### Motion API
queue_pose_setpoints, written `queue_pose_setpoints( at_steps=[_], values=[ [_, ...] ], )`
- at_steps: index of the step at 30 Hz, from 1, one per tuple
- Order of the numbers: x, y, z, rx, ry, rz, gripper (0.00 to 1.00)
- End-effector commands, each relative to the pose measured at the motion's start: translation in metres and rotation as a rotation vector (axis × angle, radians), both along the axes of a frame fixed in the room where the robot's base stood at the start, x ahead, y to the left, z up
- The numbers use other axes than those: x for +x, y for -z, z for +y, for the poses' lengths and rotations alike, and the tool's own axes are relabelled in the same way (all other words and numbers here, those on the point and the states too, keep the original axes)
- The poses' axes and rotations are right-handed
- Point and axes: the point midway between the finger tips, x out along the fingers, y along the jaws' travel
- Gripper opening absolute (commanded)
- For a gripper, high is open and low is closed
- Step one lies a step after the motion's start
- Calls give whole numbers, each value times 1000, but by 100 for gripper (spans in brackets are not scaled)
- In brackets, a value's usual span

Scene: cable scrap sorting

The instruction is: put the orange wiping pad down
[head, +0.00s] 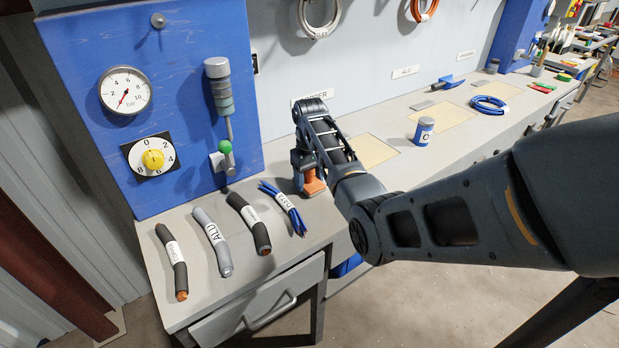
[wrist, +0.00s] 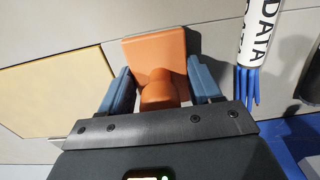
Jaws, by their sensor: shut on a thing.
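The orange wiping pad (wrist: 152,52) is a flat orange block with a rounded grip, seen in the wrist view. My gripper (wrist: 160,88) has its two blue-grey fingers shut on either side of the pad's grip. In the head view the pad (head: 313,184) shows below my gripper (head: 306,172), at the bench top just right of the blue DATA cable bundle. My gripper partly hides the pad there. Whether the pad touches the bench cannot be told.
On the bench, the DATA bundle (head: 284,207), a dark cable (head: 250,222), the ALU cable (head: 214,243) and another dark cable (head: 172,262) lie left. A blue panel (head: 150,60) stands behind them. A beige marked square (head: 369,150) is empty; a blue-and-white can (head: 424,131) stands beyond it.

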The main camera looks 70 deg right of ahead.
Motion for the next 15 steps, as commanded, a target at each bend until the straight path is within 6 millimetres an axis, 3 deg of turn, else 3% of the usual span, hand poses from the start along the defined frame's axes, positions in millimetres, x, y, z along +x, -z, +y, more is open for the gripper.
queue_pose_setpoints(
  at_steps=[2,3,10,15],
  values=[
    [0,3,0,0,0,0,26],
    [0,2,0,0,0,0,66],
    [0,2,0,0,0,0,88],
    [0,2,0,0,0,0,89]
  ],
)
